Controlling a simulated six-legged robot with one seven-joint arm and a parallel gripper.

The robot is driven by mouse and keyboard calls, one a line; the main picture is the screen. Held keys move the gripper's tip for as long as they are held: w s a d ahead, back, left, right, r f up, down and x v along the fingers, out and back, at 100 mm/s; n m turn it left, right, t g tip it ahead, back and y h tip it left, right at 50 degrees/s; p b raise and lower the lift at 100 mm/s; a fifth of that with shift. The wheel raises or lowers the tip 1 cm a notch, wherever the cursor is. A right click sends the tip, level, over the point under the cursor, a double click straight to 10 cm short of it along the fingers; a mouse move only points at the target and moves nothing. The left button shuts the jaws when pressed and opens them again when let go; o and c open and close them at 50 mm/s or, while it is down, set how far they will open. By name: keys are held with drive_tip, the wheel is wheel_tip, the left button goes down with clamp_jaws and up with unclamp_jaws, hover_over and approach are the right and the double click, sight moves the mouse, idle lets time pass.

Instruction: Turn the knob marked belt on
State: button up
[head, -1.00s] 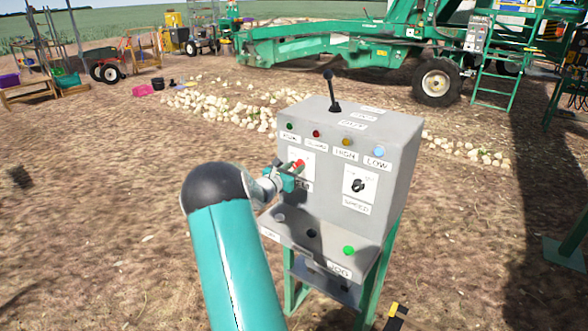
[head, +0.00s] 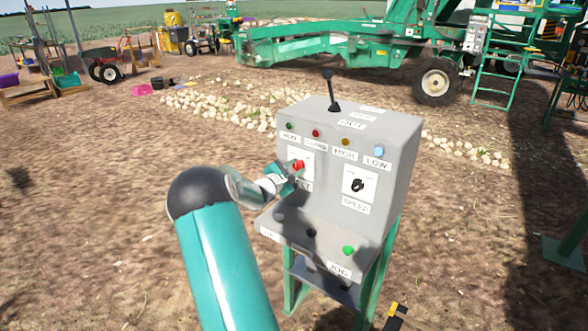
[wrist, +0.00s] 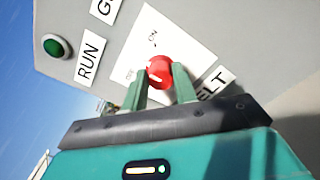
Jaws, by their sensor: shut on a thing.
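The belt knob (head: 298,164) is red and sits on a white plate on the front of the grey control box (head: 400,130). In the wrist view the red knob (wrist: 160,71) shows between my fingertips, with "ON" on the plate above it and a label ending in "ELT" (wrist: 215,82) beside it. My gripper (wrist: 162,84) is shut on the knob, one finger on each side. It also shows in the head view (head: 292,170), where my arm partly hides the plate and label. The knob's pointer direction is hard to tell.
The black speed knob (head: 358,184) is to the right on the same panel. Small lamps, including a green one (wrist: 54,46) by the RUN label, line the top. A lever (head: 331,90) stands on the box. A green button (head: 348,250) is on the lower ledge.

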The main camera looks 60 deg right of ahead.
drive_tip(key=m, duration=0.4)
drive_tip(key=shift+f+m, duration=0.1)
drive_tip(key=shift+m, duration=0.2)
drive_tip(key=shift+f+m, duration=0.1)
drive_tip(key=shift+m, duration=2.2)
drive_tip(key=o, duration=1)
drive_tip(key=shift+a, duration=0.1)
drive_tip(key=a, duration=0.4)
drive_tip(key=w+a, duration=0.1)
drive_tip(key=a, duration=0.4)
drive_tip(key=w+a, duration=0.1)
drive_tip(key=a, duration=0.3)
drive_tip(key=shift+a, duration=0.3)
